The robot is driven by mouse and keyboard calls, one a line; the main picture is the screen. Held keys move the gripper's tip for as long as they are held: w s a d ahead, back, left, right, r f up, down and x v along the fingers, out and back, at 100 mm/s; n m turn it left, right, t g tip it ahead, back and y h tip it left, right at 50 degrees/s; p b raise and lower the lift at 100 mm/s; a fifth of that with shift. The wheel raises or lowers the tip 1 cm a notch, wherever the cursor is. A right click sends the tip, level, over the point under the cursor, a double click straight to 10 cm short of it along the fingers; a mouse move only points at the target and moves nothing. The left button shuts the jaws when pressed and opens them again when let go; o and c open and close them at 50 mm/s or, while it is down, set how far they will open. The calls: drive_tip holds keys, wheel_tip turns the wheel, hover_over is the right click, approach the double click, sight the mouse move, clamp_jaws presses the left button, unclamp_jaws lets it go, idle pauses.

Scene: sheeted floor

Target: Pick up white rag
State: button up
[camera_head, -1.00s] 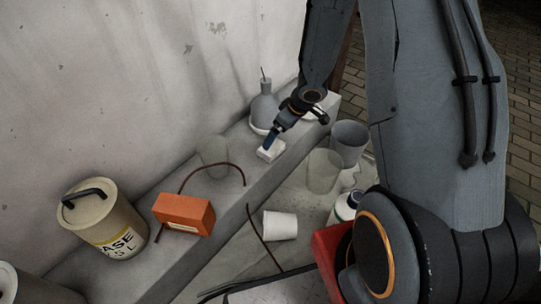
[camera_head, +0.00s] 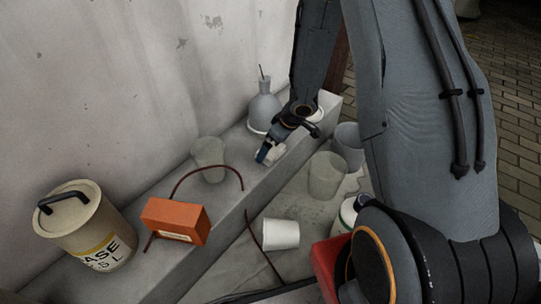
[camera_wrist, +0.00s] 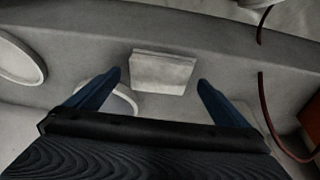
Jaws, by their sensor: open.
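The white rag (camera_head: 275,152) looks like a small folded, flat block on the concrete ledge. In the wrist view the rag (camera_wrist: 162,73) lies ahead of and between the two blue fingers, with a gap on both sides. My gripper (camera_wrist: 160,82) is open and empty. In the head view my gripper (camera_head: 264,153) is low over the ledge, right at the rag and partly covering it. Whether the fingertips touch the rag cannot be told.
A grey funnel-like vessel (camera_head: 265,108) stands behind the gripper. A translucent cup (camera_head: 208,158), an orange box (camera_head: 175,221) with a dark red cable (camera_head: 205,168) and a beige canister (camera_head: 84,225) are left along the ledge. A white cup (camera_head: 281,234) lies below.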

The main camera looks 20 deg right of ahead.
sight(273, 150)
drive_tip(key=shift+w+a+f, duration=0.1)
drive_tip(key=shift+w+f, duration=0.05)
drive_tip(key=shift+f, duration=0.25)
drive_tip(key=shift+r, duration=0.1)
drive_tip(key=c, duration=1.2)
wheel_tip(273, 150, up, 10)
drive_tip(key=p, duration=0.8)
drive_tip(key=shift+o, duration=1.1)
drive_tip(key=shift+c, duration=0.2)
